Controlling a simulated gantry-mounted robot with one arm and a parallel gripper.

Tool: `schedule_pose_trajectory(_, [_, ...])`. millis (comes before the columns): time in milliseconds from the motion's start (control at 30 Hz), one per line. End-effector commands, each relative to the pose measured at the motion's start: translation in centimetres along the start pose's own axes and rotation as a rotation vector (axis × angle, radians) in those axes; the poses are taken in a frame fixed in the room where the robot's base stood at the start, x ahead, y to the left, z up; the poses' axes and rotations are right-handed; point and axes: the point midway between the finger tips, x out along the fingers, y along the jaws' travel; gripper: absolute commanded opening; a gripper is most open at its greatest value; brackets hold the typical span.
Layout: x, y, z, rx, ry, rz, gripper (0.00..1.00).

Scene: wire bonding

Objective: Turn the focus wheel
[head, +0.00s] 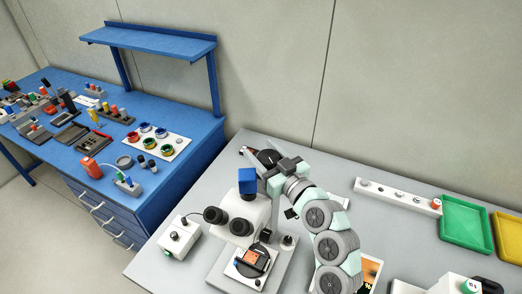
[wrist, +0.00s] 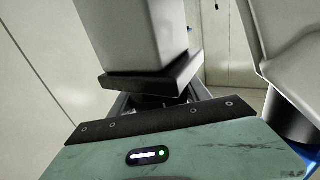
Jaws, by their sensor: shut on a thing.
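The white microscope (head: 238,217) stands on the grey bench with dark eyepieces and a blue block (head: 247,180) at its top. My gripper (head: 273,181) reaches in from the right, behind the microscope's head. In the wrist view my gripper (wrist: 152,101) is shut, its fingers mostly hidden beyond the black edge of its body. A dark round part that looks like the focus wheel (wrist: 155,98) shows between the fingers, just under a dark block and pale column. In the head view the wheel is hidden behind my gripper and the microscope.
A small dark part with orange (head: 254,262) lies on the microscope stage. A white control box (head: 178,236) stands at left. A pale rail (head: 397,196), a green tray (head: 466,222) and a yellow tray (head: 509,238) are at right. A blue bench (head: 205,140) stands at far left.

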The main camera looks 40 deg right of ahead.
Motion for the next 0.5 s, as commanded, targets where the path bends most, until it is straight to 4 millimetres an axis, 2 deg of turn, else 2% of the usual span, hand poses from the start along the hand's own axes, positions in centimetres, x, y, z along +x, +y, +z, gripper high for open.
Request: schedule_pose_trajectory(500, [0.01,0.22,0.10,0.001,-0.003,0.100,0.15])
